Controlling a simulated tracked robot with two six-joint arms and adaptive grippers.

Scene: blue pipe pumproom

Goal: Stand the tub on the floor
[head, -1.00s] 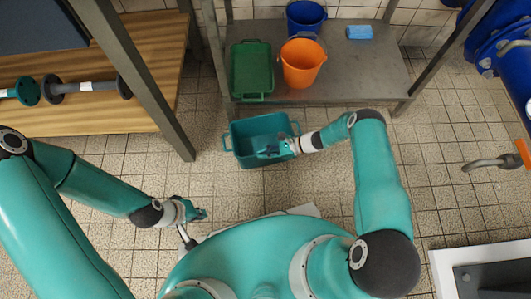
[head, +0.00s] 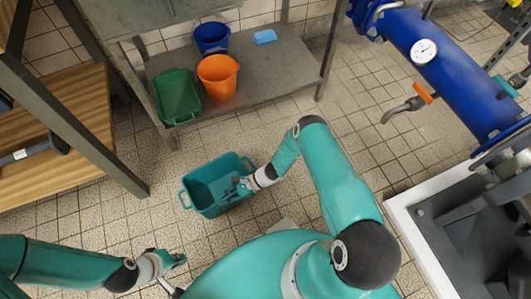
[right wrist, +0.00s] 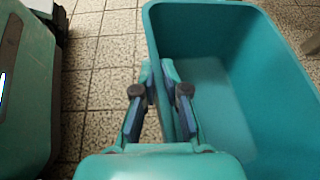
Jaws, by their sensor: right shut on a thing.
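The teal tub (head: 203,191) is upright and empty in front of the metal shelf. My right gripper (head: 240,186) is shut on the tub's rim, with one finger inside and one outside, as the right wrist view (right wrist: 167,80) shows. Floor tiles show around the tub; I cannot tell exactly how high its hidden bottom is above them. My left gripper (head: 178,261) is apart from the tub, low at the left; its fingers are too small to judge.
A metal shelf (head: 275,75) holds a green crate (head: 178,97), an orange bucket (head: 217,78), a blue bucket (head: 211,38) and a light blue block (head: 265,37). A wooden bench (head: 85,140) stands left. Tiled floor between is clear.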

